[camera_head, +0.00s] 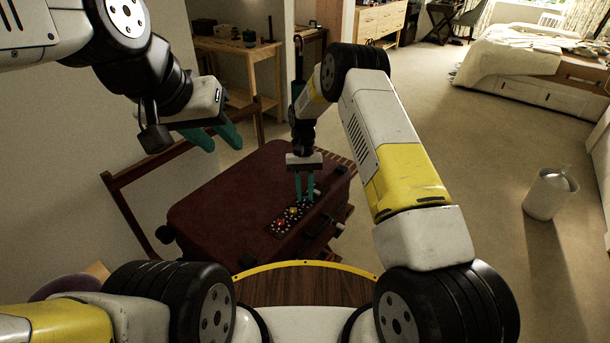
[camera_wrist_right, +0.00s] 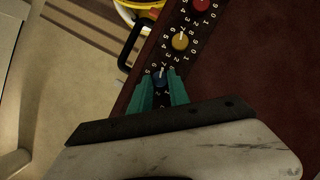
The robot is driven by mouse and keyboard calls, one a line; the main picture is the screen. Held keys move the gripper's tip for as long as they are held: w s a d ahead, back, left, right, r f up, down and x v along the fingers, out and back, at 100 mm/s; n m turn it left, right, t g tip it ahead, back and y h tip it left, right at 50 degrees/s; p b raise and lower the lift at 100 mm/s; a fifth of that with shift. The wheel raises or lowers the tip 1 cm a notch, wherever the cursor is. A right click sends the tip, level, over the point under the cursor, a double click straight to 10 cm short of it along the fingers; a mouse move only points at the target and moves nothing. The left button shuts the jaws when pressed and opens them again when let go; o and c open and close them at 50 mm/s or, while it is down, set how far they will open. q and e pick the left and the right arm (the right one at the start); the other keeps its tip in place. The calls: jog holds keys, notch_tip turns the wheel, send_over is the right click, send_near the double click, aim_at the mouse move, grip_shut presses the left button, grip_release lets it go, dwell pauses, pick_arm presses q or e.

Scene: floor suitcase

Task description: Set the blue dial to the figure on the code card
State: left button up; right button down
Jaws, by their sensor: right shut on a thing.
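My left gripper (camera_head: 222,142) is open and empty, above and left of the suitcase. I cannot make out a code card.
The suitcase lies on a slatted wooden rack (camera_head: 120,198) close to my base. A wooden desk (camera_head: 240,52) stands behind it. A white bin (camera_head: 549,194) stands on the open carpet at the right, with a bed (camera_head: 510,55) further back.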

aim_at(305, 194)
jog(key=c, duration=1.2)
grip_release()
jog(key=shift+c, duration=0.2)
jog(key=shift+r, duration=0.1)
jog(key=v, duration=0.7)
jog(key=shift+r, duration=0.3)
jog(key=shift+w, duration=0.15)
